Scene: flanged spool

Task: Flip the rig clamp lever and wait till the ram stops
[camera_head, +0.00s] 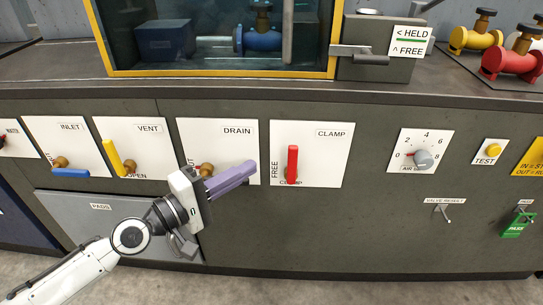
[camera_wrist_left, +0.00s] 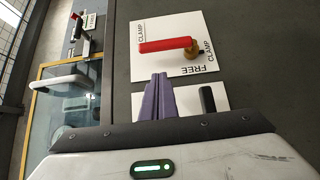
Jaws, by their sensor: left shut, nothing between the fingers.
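The clamp lever (camera_head: 292,160) is a red handle on the white CLAMP panel (camera_head: 330,150). It stands upright above its brass pivot, with FREE printed at its left and CLAMP below. In the left wrist view the red lever (camera_wrist_left: 165,45) lies across the rotated panel. My left gripper (camera_head: 252,167), with purple fingers, is shut and empty. It is in front of the DRAIN panel, left of the lever and apart from it. Its fingers also show in the left wrist view (camera_wrist_left: 158,84). My right gripper is not in view. I cannot make out the ram's motion.
A yellow-framed tank window (camera_head: 215,73) holds a blue flanged part (camera_head: 262,40). Beside it a grey box bears a lever and a HELD/FREE sign (camera_head: 408,42). VENT (camera_head: 130,150) and INLET panels are at left; the air dial (camera_head: 423,160) and TEST button (camera_head: 493,149) at right.

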